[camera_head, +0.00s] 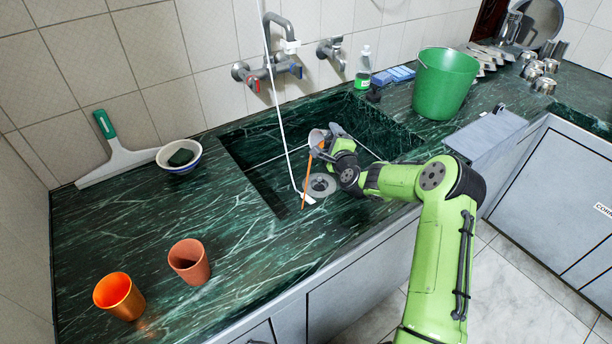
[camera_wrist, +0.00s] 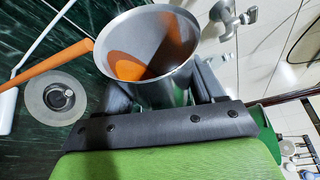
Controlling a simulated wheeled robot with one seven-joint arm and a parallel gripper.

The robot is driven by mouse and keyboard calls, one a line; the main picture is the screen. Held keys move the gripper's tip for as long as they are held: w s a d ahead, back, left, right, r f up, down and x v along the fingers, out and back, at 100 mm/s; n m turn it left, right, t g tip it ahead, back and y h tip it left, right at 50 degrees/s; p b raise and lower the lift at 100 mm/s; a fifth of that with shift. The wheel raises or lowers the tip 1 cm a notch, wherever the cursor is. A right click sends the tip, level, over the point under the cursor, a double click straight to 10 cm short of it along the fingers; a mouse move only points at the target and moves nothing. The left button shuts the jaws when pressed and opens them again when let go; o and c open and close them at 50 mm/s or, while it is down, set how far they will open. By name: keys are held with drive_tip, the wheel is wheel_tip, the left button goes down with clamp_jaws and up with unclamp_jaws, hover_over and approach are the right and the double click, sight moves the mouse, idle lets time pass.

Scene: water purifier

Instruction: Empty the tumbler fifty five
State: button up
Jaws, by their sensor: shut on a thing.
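My gripper (camera_head: 331,140) is shut on a grey metal tumbler (camera_head: 316,136) and holds it tilted above the sink. In the wrist view the tumbler (camera_wrist: 150,42) shows its open mouth, with an orange patch inside against the wall. An orange stream (camera_head: 304,182) runs from its rim down into the sink; it also shows in the wrist view (camera_wrist: 52,64). The round drain (camera_head: 321,185) lies in the floor of the dark green sink (camera_head: 262,180), close to the stream. The finger tips are partly hidden by the tumbler.
A white hose (camera_head: 282,120) hangs from the wall tap (camera_head: 272,68) into the sink. Two orange-brown cups (camera_head: 189,262) (camera_head: 119,296), a bowl (camera_head: 179,156) and a squeegee (camera_head: 118,160) are on the left counter. A green bucket (camera_head: 444,84) stands right of the sink.

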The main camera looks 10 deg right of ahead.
drive_tip(key=shift+s+a+r+n+t+b, duration=0.3)
drive_tip(key=shift+a+r+n+b, duration=0.45)
drive_tip(key=shift+b, duration=0.3)
idle(0.5)
drive_tip(key=shift+r+n+b, duration=0.1)
drive_tip(key=shift+n+b, duration=0.35)
drive_tip(key=shift+b, duration=0.25)
